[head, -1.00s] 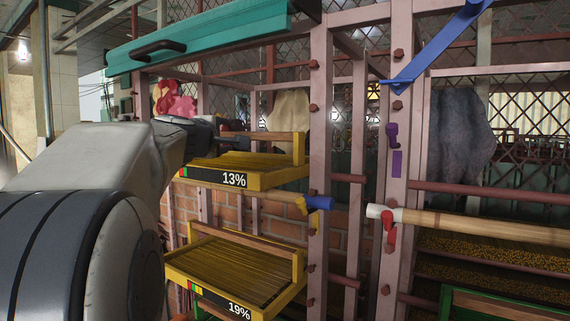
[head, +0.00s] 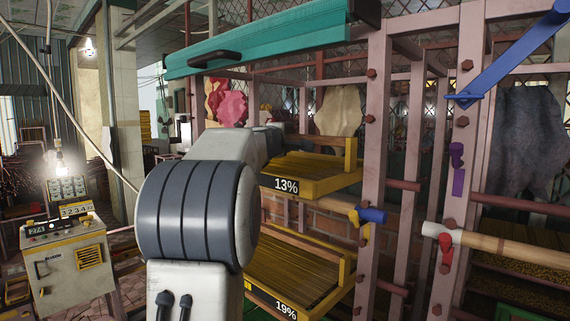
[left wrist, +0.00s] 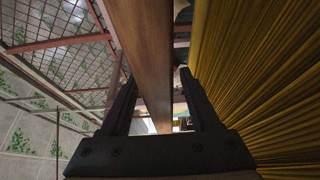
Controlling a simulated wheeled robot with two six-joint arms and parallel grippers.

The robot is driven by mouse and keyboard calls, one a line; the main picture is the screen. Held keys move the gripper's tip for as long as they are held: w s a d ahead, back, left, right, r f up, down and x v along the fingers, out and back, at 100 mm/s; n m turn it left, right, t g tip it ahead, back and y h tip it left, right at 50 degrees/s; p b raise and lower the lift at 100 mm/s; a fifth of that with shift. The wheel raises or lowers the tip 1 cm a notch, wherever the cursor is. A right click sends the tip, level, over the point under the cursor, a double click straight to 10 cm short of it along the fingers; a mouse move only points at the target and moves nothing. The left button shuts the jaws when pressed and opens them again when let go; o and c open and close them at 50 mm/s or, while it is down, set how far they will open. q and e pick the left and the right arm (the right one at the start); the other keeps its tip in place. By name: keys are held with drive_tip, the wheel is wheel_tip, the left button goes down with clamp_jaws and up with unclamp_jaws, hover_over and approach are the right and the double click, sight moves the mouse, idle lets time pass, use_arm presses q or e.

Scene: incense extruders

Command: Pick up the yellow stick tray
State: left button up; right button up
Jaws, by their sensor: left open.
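The upper yellow stick tray (head: 318,184), marked 13%, sits in the pink metal frame, with a brown handle bar above it. A second yellow tray (head: 292,268), marked 19%, sits below it. My left arm covers the left part of both trays and hides the left gripper in the head view. In the left wrist view my left gripper (left wrist: 156,78) is open. The brown handle bar (left wrist: 143,50) runs between its fingers, and I cannot tell whether they touch it. Yellow sticks (left wrist: 265,80) fill the right side there. My right gripper is not in view.
Pink posts (head: 374,130) stand right of the trays. A blue-tipped peg (head: 371,215) and a white-tipped wooden roller (head: 450,233) stick out there. A teal cover (head: 270,42) hangs above. A control box (head: 68,265) stands at the left, with floor between.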

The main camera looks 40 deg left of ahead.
use_arm(q)
clamp_jaws()
idle(1.3)
drive_tip(key=shift+r, duration=0.1)
